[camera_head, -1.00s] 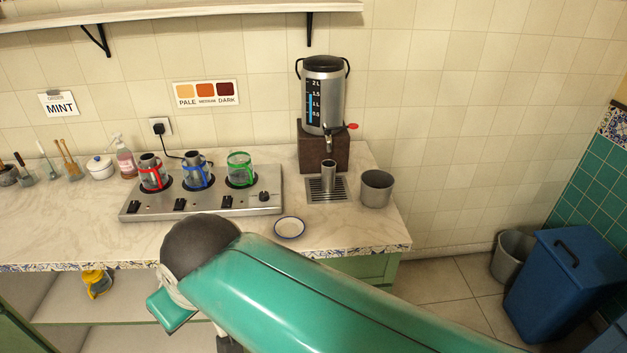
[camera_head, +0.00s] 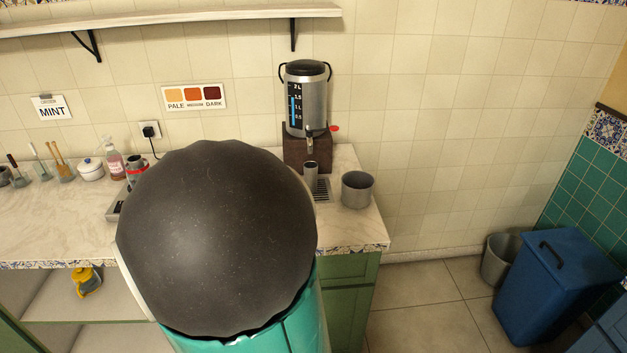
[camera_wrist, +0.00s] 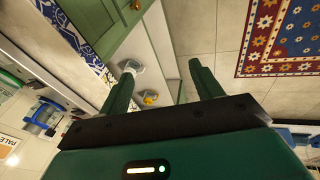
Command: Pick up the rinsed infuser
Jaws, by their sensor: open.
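A small grey metal cylinder (camera_head: 311,172), which may be the infuser, stands upright on the drip tray (camera_head: 323,190) under the urn's tap. I cannot tell for sure that it is the infuser. My gripper is hidden behind my arm in the head view. In the wrist view my gripper (camera_wrist: 160,82) is open, with its two green fingers apart and nothing between them. It points toward the floor and the open lower shelf, well away from the cylinder, which does not show there.
The urn (camera_head: 306,100) stands behind the tray, with a wider metal pot (camera_head: 357,189) to the right. My arm hides most of the hot plate. A blue bin (camera_head: 555,283) and grey bucket (camera_head: 502,258) stand right.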

